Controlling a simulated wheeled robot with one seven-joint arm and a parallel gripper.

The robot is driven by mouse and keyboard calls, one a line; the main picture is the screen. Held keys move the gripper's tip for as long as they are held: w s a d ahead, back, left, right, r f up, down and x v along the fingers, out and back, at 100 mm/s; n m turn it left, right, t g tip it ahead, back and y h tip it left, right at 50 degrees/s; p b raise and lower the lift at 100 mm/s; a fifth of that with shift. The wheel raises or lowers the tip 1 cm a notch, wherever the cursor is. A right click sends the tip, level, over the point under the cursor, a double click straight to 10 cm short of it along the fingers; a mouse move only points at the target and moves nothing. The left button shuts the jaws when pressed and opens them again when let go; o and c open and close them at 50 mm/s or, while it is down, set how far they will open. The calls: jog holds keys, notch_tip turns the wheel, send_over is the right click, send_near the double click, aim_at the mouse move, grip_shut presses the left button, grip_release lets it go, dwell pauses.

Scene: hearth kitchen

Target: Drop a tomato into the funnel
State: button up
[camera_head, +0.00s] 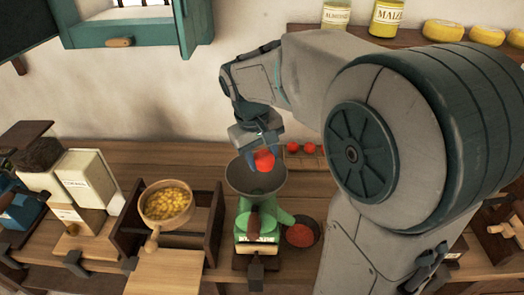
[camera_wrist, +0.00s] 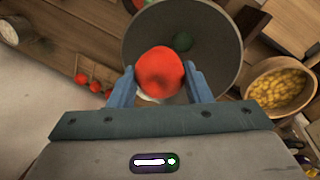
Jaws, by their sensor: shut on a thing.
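A red tomato (camera_head: 264,160) is held between the fingers of my gripper (camera_head: 262,155), over the grey funnel (camera_head: 240,178) of a green hand mill (camera_head: 262,224). In the wrist view the tomato (camera_wrist: 160,72) sits between the two blue fingers, with the funnel (camera_wrist: 215,75) behind it. A dark green round part shows inside the funnel. The tomato is above the funnel's mouth; how far above is hard to tell. More tomatoes (camera_head: 310,148) stand in a row behind the funnel, and they show at the left in the wrist view (camera_wrist: 95,86).
A bowl of yellow pieces (camera_head: 167,202) rests at an open wooden box left of the mill. A dark bowl of red stuff (camera_head: 302,233) sits right of the mill. Other mills (camera_head: 85,185) stand at the far left. A shelf with jars and cheeses (camera_head: 410,38) is above.

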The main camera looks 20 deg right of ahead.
notch_tip(320, 180, down, 3)
jog(key=shift+r+b, duration=0.2)
jog(key=shift+b, duration=0.45)
jog(key=o, duration=1.1)
jog(key=shift+r, duration=0.15)
jog(key=a+r, duration=0.1)
jog(key=r, duration=0.8)
jog(key=a+r, duration=0.1)
jog(key=r, duration=0.3)
jog(key=shift+s+a+r+b, duration=0.2)
jog(key=shift+s+a+b, duration=0.1)
jog(key=shift+b, duration=0.1)
